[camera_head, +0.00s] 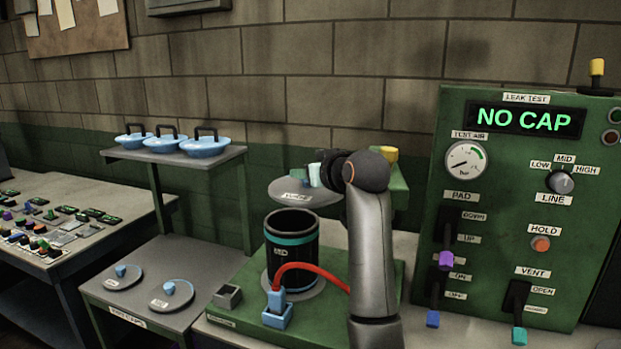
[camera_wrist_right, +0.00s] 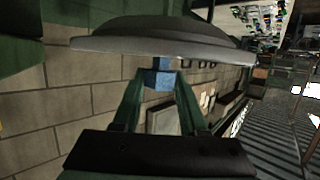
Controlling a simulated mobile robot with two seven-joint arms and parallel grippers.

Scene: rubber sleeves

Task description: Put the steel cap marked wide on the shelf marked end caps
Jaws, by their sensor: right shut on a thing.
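My right gripper (camera_head: 318,172) is shut on the blue knob (camera_wrist_right: 158,75) of a grey steel cap (camera_head: 305,193). The cap hangs level in the air above and just behind the top of a black sleeve (camera_head: 292,250) marked MID; its label is too blurred to read surely. The cap's wide disc also shows in the right wrist view (camera_wrist_right: 155,38). The shelf marked end caps (camera_head: 195,262) is the low grey one at left. Two other caps (camera_head: 123,277) (camera_head: 172,295) with blue knobs lie on it. My left gripper is not in view.
The sleeve stands on a green base (camera_head: 235,300) with a red hose (camera_head: 315,270) and a small grey box (camera_head: 227,296). The green leak test panel (camera_head: 480,215) reads NO CAP. The end caps shelf's back part is bare.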

